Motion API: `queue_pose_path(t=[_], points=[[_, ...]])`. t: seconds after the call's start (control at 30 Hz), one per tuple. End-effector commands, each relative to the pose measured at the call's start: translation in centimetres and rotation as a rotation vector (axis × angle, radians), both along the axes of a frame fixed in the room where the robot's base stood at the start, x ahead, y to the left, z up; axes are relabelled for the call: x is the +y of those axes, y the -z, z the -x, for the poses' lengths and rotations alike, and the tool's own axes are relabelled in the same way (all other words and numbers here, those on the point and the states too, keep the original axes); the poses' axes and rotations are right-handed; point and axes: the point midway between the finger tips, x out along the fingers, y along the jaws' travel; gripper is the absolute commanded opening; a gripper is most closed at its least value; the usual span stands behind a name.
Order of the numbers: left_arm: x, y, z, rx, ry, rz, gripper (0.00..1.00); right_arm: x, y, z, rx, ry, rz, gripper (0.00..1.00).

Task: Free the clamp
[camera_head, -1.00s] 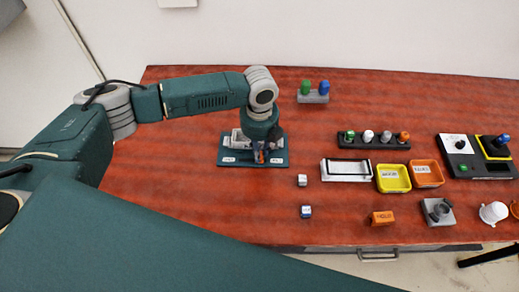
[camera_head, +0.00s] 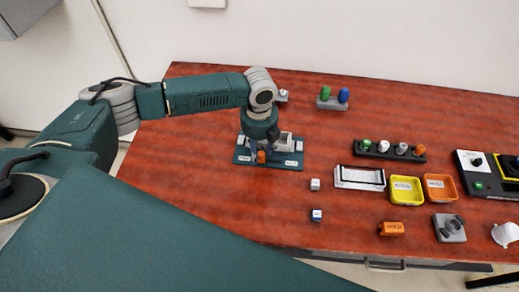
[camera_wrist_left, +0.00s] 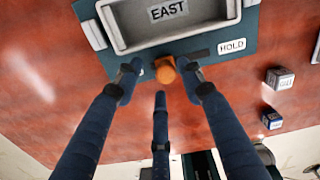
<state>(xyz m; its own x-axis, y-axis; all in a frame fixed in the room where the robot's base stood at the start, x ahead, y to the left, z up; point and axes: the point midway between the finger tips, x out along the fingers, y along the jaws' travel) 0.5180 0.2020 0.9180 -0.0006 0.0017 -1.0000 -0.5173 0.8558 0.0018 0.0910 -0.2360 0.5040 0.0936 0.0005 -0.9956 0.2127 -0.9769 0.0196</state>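The clamp's dark teal plate (camera_head: 297,152) lies on the red table and also shows in the left wrist view (camera_wrist_left: 245,27). It carries a grey tray labelled EAST (camera_wrist_left: 150,42) and an orange knob (camera_head: 262,156), also in the left wrist view (camera_wrist_left: 165,68). A HOLD label (camera_wrist_left: 232,46) is right of the knob; a left label (camera_head: 245,160) is mostly hidden by a finger in the wrist view. A dark slot shows right of the knob. My left gripper (camera_wrist_left: 160,75) is open, its fingers around the knob, with a gap at the left finger. My right gripper is out of view.
Two small labelled cubes (camera_head: 315,184) (camera_head: 316,215) stand right of the plate. Farther right are a white tray (camera_head: 360,185), yellow (camera_head: 406,200) and orange (camera_head: 440,199) bins and a peg rack (camera_head: 376,153). Table left of the plate is clear.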

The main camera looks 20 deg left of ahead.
Motion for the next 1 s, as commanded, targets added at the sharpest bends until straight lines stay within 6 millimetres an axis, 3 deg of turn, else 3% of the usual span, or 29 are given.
queue_pose_path(t=[0.17, 0.63, 0.8, 1.0], points=[[-0.1, -1.1, -0.1, -0.003, 0.001, 0.003, 0.39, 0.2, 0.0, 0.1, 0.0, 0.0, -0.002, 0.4], [0.2, -10.2, 0.0, -0.004, -0.001, 0.002, 0.39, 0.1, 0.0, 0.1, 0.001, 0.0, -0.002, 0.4], [0.3, -11.7, 0.1, -0.002, -0.002, 0.001, 0.39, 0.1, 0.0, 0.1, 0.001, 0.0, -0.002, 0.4], [0.3, -12.1, 0.1, -0.001, -0.002, 0.001, 0.39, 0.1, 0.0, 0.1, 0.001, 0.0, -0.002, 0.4]])
